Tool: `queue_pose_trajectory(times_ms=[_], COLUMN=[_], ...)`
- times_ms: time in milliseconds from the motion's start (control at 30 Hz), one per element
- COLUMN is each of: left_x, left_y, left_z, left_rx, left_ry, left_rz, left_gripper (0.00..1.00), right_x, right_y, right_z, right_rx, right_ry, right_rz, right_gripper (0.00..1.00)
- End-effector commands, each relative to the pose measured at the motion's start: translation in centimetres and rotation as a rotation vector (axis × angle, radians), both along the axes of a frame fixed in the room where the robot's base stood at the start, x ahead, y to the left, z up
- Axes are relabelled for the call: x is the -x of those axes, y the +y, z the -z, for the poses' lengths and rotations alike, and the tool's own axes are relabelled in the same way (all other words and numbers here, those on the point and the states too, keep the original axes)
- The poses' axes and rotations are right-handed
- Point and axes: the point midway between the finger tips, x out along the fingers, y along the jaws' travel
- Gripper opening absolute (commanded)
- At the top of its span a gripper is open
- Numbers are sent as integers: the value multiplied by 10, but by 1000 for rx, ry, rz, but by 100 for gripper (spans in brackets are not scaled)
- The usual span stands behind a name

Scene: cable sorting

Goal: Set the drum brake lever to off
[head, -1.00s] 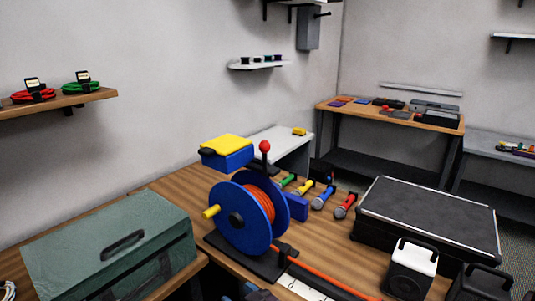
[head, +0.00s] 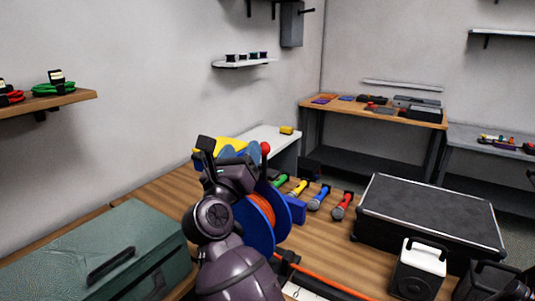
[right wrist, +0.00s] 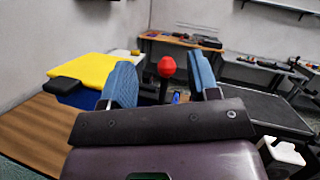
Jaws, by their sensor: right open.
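The cable drum (head: 262,232) is a blue reel with orange cable, standing on the wooden bench and partly hidden by my right arm. Its brake lever ends in a red knob (head: 265,148), upright beside the reel's top. My right gripper (head: 240,152) is open at the lever, its blue fingertips just left of the knob in the head view. In the right wrist view the red knob (right wrist: 166,67) shows between the two spread fingers (right wrist: 162,82), with gaps on both sides. The lever's lower shaft is mostly hidden. My left gripper is out of view.
A green case (head: 110,250) lies left of the drum. A yellow-lidded blue box (right wrist: 80,72) stands behind it. Several coloured microphones (head: 318,198) and a black case (head: 425,215) lie right.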

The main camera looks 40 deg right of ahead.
Motion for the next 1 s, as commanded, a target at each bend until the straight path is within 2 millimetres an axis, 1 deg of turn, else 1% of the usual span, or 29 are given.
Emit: queue_pose_trajectory(times_ms=[33, 100, 200, 300, 467, 533, 900, 1000], left_x=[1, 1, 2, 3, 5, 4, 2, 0], left_y=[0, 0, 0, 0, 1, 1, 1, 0], left_z=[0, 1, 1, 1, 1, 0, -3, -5], left_rx=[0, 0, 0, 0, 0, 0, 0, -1], left_ry=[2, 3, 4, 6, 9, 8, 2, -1], left_rz=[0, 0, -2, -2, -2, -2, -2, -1], left_gripper=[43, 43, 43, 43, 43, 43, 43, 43], right_x=[0, 0, 0, 3, 0, -4, -37, -45], right_y=[-5, -10, -12, -15, -21, -27, -78, -89], right_z=[13, 29, 46, 54, 55, 54, 54, 54], right_rx=[-111, -246, -379, -442, -459, -456, -453, -453], right_ry=[-6, -12, -18, -30, -48, -48, -47, -46], right_rz=[-8, -14, -9, 11, 16, 17, 17, 15], right_gripper=[55, 55, 55, 55, 55, 55, 55, 55])
